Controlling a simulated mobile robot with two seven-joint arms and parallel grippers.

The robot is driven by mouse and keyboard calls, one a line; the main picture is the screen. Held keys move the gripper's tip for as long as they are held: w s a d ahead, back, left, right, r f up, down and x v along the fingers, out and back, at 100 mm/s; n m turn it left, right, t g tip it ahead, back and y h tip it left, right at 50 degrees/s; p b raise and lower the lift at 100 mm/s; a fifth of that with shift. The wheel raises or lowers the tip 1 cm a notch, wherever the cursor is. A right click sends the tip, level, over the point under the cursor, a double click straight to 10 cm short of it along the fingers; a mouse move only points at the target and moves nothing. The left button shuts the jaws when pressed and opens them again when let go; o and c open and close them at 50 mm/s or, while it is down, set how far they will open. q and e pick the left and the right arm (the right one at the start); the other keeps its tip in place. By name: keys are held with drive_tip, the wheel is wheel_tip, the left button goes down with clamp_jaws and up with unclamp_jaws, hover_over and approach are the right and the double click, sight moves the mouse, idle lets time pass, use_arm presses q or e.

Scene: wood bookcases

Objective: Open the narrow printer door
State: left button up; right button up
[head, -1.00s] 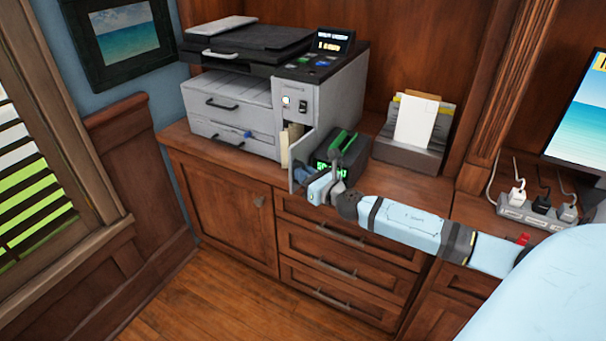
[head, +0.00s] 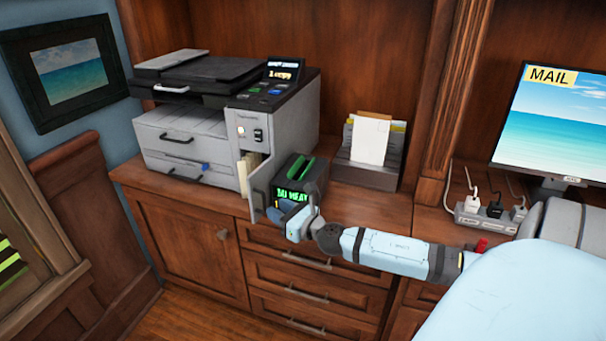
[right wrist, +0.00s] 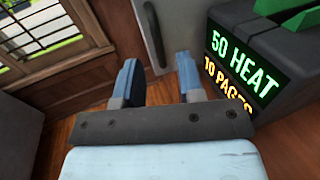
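The grey printer (head: 215,125) stands on the cabinet top at the left. Its narrow door (head: 257,192) is swung out from the front, and pale folders (head: 247,168) show in the slot behind it. My right gripper (head: 283,212) is just right of the door, in front of the laminator. In the right wrist view its two blue fingers (right wrist: 158,68) are spread apart. My left gripper is not in view.
A dark laminator (head: 290,178) with a green top and lit display stands close behind my right gripper. A paper holder (head: 365,172), a power strip (head: 490,222) and a monitor (head: 550,130) are to the right. Drawers (head: 300,270) lie below.

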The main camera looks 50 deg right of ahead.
drive_tip(key=s, duration=0.8)
drive_tip(key=shift+s+d+b, duration=0.25)
drive_tip(key=shift+d+b, duration=0.15)
